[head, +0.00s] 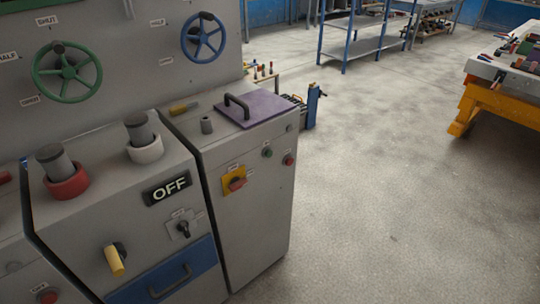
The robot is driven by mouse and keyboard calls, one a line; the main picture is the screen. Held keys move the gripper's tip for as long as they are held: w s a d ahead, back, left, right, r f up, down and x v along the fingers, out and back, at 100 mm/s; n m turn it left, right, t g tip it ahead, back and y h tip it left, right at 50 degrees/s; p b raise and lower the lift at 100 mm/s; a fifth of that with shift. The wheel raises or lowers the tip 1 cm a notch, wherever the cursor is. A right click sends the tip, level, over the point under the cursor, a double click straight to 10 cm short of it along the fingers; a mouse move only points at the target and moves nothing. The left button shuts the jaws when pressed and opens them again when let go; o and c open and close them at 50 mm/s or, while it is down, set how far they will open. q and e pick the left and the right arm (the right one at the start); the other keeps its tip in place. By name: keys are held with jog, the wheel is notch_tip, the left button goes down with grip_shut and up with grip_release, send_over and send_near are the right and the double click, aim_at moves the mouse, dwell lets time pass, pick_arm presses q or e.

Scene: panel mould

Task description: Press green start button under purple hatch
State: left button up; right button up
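The purple hatch (262,108) lies flat and looks closed on the top of the grey cabinet at the centre of the head view. It has a black handle (237,102) near its left edge. What is beneath the hatch is hidden. A small green button (267,152) is on the cabinet's front face, below the hatch's level, with a small label above it. A red button (289,159) is to its right. Neither of my grippers is in view.
A yellow plate with a red rotary switch (236,182) is on the same front. The panel at left has an OFF sign (167,188), a blue drawer (172,281) and green (67,72) and blue handwheels (203,38). Open floor (390,190) lies right of the cabinet.

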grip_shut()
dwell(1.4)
